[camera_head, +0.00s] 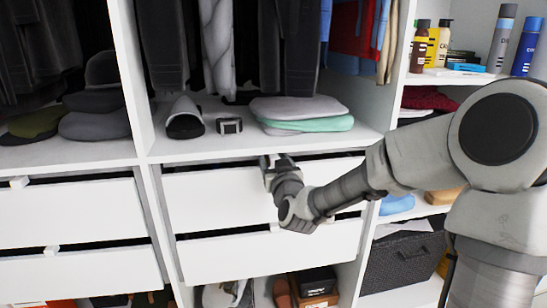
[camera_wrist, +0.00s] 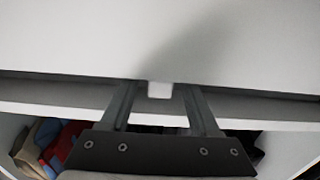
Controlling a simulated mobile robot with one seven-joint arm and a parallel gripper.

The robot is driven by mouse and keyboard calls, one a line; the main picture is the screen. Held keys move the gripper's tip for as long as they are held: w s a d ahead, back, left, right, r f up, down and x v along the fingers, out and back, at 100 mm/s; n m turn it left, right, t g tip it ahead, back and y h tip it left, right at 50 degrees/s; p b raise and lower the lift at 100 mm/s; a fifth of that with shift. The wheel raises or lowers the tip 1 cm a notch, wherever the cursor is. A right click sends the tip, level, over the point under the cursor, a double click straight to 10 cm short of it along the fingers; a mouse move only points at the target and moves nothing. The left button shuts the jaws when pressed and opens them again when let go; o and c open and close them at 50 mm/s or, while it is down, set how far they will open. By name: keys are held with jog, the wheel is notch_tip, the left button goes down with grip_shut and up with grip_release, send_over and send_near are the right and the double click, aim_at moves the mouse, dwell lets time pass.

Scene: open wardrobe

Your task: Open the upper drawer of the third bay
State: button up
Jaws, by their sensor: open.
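The upper drawer (camera_head: 220,194) of the middle bay in the head view has a plain white front, with a dark gap along its top edge. I see no bay numbers. My gripper (camera_head: 277,163) is at that top edge, right of its middle, and hides the drawer's handle there. In the wrist view, the drawer front (camera_wrist: 70,40) fills the top. A small white handle tab (camera_wrist: 160,90) shows between the two fingers of my gripper (camera_wrist: 159,86). The fingers are open, one on each side of the tab. I cannot tell whether they touch it.
A lower drawer (camera_head: 235,256) with a small tab lies beneath. A shelf (camera_head: 220,146) above carries folded clothes (camera_head: 300,112) and a small dark box (camera_head: 229,125). Two drawers (camera_head: 65,212) are in the left bay. A dark basket (camera_head: 403,260) stands at the lower right.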

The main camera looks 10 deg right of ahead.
grip_shut()
dwell(0.4)
dwell(1.1)
